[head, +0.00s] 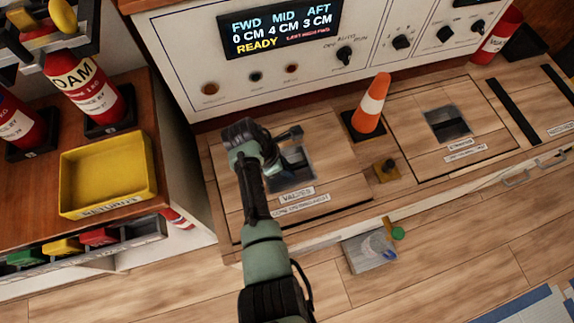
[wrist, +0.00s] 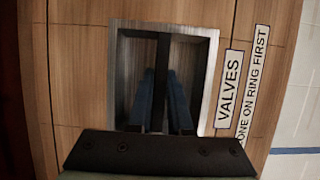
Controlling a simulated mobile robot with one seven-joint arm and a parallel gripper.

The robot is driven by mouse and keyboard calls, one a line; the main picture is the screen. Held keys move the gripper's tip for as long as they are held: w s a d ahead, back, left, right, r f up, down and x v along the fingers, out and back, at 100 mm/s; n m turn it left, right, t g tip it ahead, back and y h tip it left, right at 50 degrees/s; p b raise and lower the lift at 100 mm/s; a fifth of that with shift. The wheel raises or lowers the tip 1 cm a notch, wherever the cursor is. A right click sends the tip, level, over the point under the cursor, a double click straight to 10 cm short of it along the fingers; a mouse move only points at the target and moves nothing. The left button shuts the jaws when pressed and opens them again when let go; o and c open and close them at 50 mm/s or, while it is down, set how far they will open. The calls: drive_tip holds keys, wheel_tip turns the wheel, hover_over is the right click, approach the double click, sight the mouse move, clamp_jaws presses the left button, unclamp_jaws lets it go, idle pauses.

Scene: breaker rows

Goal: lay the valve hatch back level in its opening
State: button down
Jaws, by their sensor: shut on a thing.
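The valve hatch (head: 335,182) is a wooden panel with a square metal-rimmed recess, labelled VALVES, in the wooden deck below the console. In the wrist view its recess (wrist: 203,85) is seen from close above, with a dark bar (wrist: 163,50) across it. My gripper (wrist: 164,85) reaches down into the recess, its two blue fingers shut on the bar. The hatch looks about level with the deck, but I cannot tell whether it sits fully flush. My arm covers its left part in the head view.
An orange cone (head: 372,100) stands right of the hatch, near a small brass block with a black knob (head: 386,170). A second hatch (head: 420,125) lies farther right. A yellow tray (head: 75,207) is at left. A grey plate with small items (head: 362,254) lies on the floor in front.

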drive_tip(key=shift+w+f+b, duration=0.15)
drive_tip(key=shift+f+b, duration=0.55)
drive_tip(key=shift+f, duration=0.2)
drive_tip(key=c, duration=0.8)
unclamp_jaws()
drive_tip(key=shift+o, duration=0.2)
drive_tip(key=shift+s+f, duration=0.25)
drive_tip(key=shift+f, duration=0.05)
drive_tip(key=p+v, duration=0.6)
drive_tip(key=v, duration=0.7)
drive_tip(key=shift+w+r+p, duration=0.1)
drive_tip(key=shift+r+p, duration=0.1)
drive_tip(key=shift+p, duration=0.1)
